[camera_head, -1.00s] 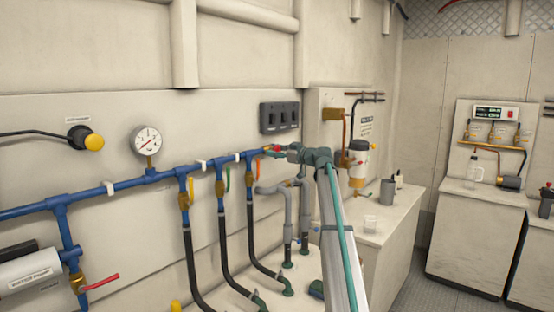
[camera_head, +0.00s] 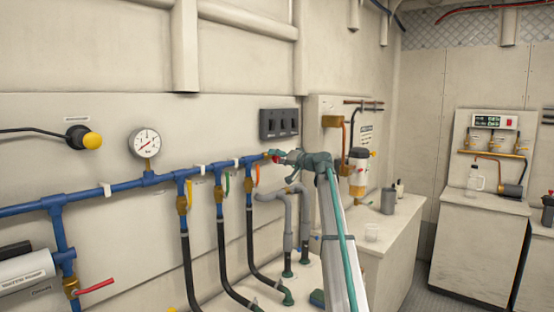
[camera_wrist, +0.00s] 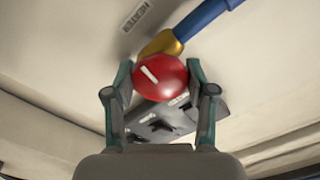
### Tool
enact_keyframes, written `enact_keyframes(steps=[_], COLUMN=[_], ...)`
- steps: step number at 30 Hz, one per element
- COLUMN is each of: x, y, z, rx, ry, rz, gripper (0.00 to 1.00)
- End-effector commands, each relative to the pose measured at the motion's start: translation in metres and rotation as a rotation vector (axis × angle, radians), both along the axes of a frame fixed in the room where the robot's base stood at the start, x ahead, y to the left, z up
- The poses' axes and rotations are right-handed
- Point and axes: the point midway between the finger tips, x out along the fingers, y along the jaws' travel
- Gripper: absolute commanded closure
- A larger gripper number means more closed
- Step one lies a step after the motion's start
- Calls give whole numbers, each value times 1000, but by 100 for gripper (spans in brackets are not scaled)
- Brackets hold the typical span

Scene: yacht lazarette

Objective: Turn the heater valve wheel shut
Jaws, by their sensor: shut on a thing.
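The heater valve wheel is a round red knob (camera_wrist: 160,78) with a white mark across its face, in the middle of the wrist view. It sits on a brass valve body (camera_wrist: 161,43) at the end of a blue pipe (camera_wrist: 205,20). My gripper (camera_wrist: 161,84) has one finger on each side of the knob and is shut on it. In the wrist view the white mark runs diagonally. In the head view my gripper (camera_head: 278,157) is at the right end of the blue pipe, and only a little red of the wheel shows beside the fingers.
A black switch panel (camera_head: 279,123) is on the wall just above my gripper. Valves with coloured levers and black hoses hang from the blue pipe to the left, near a pressure gauge (camera_head: 145,142). Grey pipes (camera_head: 290,205) stand below. A counter (camera_head: 390,240) is to the right.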

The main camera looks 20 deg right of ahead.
Motion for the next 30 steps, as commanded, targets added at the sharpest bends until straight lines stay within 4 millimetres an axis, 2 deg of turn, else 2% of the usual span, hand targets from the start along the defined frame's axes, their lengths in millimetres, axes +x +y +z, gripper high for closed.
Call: enact_keyframes(steps=[30], x=[-1], y=[0], z=[0], rx=[858], ry=[444], rz=[1], gripper=[80])
